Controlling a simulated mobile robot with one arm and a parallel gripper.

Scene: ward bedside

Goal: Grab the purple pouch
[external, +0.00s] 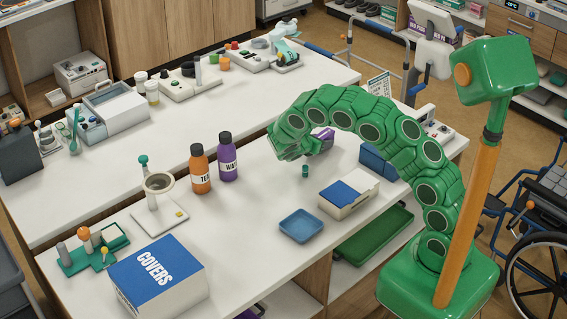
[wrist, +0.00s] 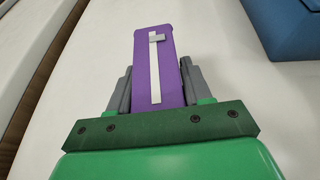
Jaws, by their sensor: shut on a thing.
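The purple pouch (wrist: 156,70) has a white strip with a grey tab down its middle. In the wrist view it stands between the two grey fingers of my gripper (wrist: 155,88), which are closed on its sides. In the external view the pouch (external: 322,134) shows partly beside my gripper (external: 308,146), above the white table. The green wrist hides part of it there. I cannot tell whether the pouch touches the table.
An orange bottle (external: 200,170) and a purple bottle (external: 228,157) stand left of my gripper. A small green cylinder (external: 305,171), a blue tray (external: 301,225) and a blue-and-white box (external: 348,194) are nearer the front. A blue block (external: 377,161) lies to the right.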

